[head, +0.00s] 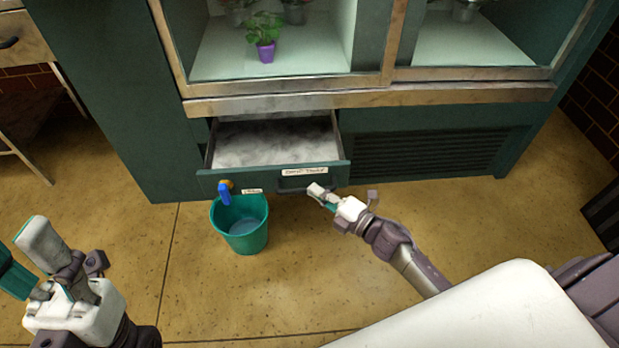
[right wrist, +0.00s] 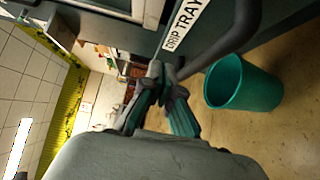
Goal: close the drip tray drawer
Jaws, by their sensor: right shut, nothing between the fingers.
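The drip tray drawer (head: 215,179) is pulled out from the lower green cabinet, its pale, mottled inside showing. Its green front carries a white label and a dark bar handle (head: 290,190). In the right wrist view the handle (right wrist: 228,42) and the "DRIP TRAY" label show close by. My right gripper (head: 318,192) is shut and empty at the right end of the handle; its fingertips (right wrist: 162,80) look very near the bar, but I cannot tell whether they touch. My left gripper (head: 28,255) is open and empty at the lower left, away from the drawer.
A teal bucket (head: 240,238) stands on the floor below the drawer's left front, under a blue tap (head: 225,193). A vent grille (head: 430,153) is right of the drawer. A potted plant (head: 265,50) stands in the display case above. Floor left of the bucket is clear.

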